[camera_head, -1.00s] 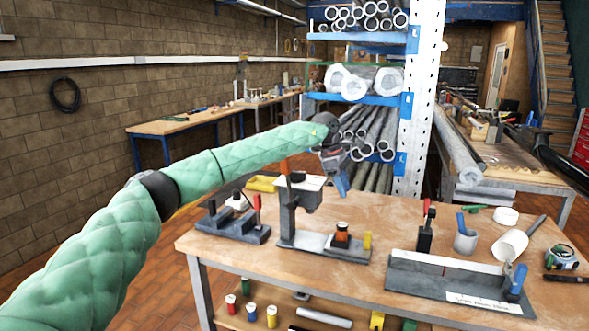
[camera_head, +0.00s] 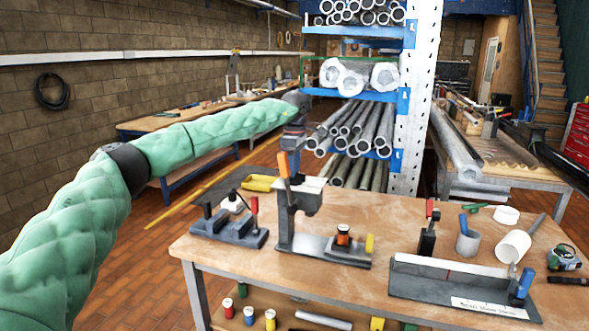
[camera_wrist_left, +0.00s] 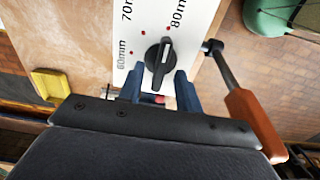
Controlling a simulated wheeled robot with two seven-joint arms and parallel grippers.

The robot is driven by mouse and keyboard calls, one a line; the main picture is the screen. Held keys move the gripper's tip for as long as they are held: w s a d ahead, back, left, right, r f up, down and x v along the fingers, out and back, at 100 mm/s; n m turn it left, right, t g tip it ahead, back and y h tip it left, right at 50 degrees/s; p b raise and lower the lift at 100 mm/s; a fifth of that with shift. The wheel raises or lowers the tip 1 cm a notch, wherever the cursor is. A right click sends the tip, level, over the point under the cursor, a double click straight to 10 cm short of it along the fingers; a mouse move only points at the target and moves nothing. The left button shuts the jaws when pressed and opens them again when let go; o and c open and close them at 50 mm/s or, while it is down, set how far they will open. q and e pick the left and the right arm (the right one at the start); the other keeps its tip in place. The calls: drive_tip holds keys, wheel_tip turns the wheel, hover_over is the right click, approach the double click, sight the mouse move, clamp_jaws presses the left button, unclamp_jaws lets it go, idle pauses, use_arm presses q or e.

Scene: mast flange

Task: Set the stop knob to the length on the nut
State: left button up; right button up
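The black stop knob (camera_wrist_left: 159,57) shows in the left wrist view on a white plate (camera_wrist_left: 186,18) marked 60mm, 70mm and 80mm, with red dots. Its white pointer line is directed up, towards the dot by 80mm. My left gripper (camera_wrist_left: 161,84) is open, with one blue finger to each side of the knob's near end; I cannot tell whether they touch it. In the head view my left gripper (camera_head: 292,143) is above the grey press-like device (camera_head: 298,212) with an orange handle. I cannot make out a nut with a readable length. My right gripper is not in view.
The wooden bench (camera_head: 222,250) also carries a dark clamp fixture (camera_head: 228,228), a long grey angle fixture (camera_head: 450,283) with a label, cups and a tape measure (camera_head: 564,257). An orange-handled lever (camera_wrist_left: 250,118) is close to the right of my left gripper. A pipe rack (camera_head: 408,120) stands behind.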

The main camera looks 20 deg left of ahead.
use_arm(q)
drive_tip(key=shift+f, duration=0.85)
drive_tip(key=shift+d, duration=0.1)
drive_tip(key=shift+c, duration=0.4)
clamp_jaws()
